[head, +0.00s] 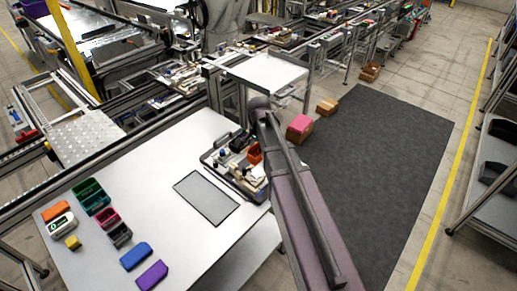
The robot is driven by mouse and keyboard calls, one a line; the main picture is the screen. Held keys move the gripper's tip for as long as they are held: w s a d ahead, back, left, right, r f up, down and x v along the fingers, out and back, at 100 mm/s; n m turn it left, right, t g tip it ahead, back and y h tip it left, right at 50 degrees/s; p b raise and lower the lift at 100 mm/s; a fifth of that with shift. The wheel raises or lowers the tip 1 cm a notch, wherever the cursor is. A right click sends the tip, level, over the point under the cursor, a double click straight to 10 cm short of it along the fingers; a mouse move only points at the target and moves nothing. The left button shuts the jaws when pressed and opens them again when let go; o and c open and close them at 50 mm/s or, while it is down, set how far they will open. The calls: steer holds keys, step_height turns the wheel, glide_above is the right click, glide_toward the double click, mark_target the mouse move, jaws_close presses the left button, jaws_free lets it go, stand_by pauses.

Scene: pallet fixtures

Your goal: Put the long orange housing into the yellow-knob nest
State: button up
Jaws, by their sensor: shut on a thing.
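My arm (298,205) rises from the bottom and covers the right edge of the pallet. My gripper cannot be made out; it is hidden behind the arm or too small to tell. The fixture pallet (208,160) is a dark tray at the right side of the white table. An orange-red piece (254,152) shows in it beside my arm; whether it is a housing or part of a nest is unclear. No yellow knob can be told apart at this size. An orange housing (55,211) lies at the table's left edge.
On the white table (165,155), green, pink, dark, white and yellow parts sit at left. A blue piece (136,257) and a purple piece (152,275) lie near the front. A grey mat (206,198) lies empty left of the pallet. Conveyors stand behind.

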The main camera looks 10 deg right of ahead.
steer(key=shift+f+b, duration=3.45)
steer(key=shift+f, duration=0.15)
steer(key=shift+f+b, duration=1.05)
steer(key=o, duration=1.1)
steer(key=shift+r, duration=0.2)
